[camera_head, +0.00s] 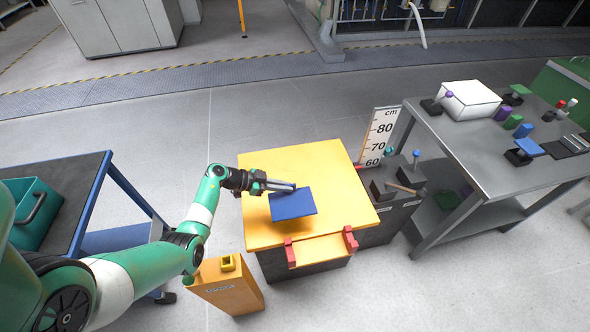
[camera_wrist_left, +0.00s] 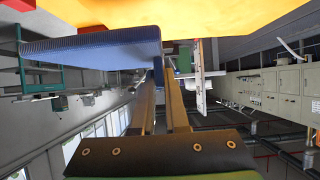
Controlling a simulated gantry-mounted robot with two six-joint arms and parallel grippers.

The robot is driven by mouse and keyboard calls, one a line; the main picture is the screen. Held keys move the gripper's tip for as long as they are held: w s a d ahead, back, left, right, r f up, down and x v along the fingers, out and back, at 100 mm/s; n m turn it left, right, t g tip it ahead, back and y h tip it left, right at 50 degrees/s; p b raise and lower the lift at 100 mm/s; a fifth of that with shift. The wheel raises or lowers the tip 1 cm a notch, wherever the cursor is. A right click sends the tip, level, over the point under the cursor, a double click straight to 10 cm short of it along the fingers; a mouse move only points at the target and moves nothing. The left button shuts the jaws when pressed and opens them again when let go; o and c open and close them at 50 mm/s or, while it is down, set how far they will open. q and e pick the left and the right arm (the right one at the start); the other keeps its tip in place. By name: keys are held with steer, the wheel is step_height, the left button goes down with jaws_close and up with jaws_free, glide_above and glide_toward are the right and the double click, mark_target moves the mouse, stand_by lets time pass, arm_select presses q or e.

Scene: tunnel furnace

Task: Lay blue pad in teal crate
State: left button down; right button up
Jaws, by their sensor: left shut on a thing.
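The blue pad (camera_head: 293,204) is flat and square, held by one edge in my left gripper (camera_head: 282,187) over the yellow tabletop (camera_head: 345,190). A shadow lies under the pad, so it seems to be a little above the surface. In the left wrist view the pad (camera_wrist_left: 90,46) extends to the left from between the fingers (camera_wrist_left: 160,85). The teal crate (camera_head: 42,232) stands on the dark table at the far left, partly cut off by the frame edge and my arm. My right gripper is not in view.
The dark table (camera_head: 75,170) has a blue frame, with a floor gap between it and the yellow-topped unit. An orange container (camera_head: 228,290) stands in that gap near the front. Red brackets (camera_head: 350,239) stick up at the yellow top's front edge. A grey workbench (camera_head: 470,150) is at right.

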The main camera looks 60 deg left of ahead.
mark_target(274, 202)
arm_select(q)
steer(key=s, duration=0.1)
steer(key=s+d+r+p, duration=0.1)
steer(key=s, duration=0.1)
steer(key=s+d+r+p, duration=0.1)
steer(key=shift+s+d+r, duration=0.15)
steer(key=shift+s, duration=0.05)
steer(key=shift+s+d+p, duration=0.1)
steer(key=shift+s+p, duration=0.15)
steer(key=shift+p, duration=0.05)
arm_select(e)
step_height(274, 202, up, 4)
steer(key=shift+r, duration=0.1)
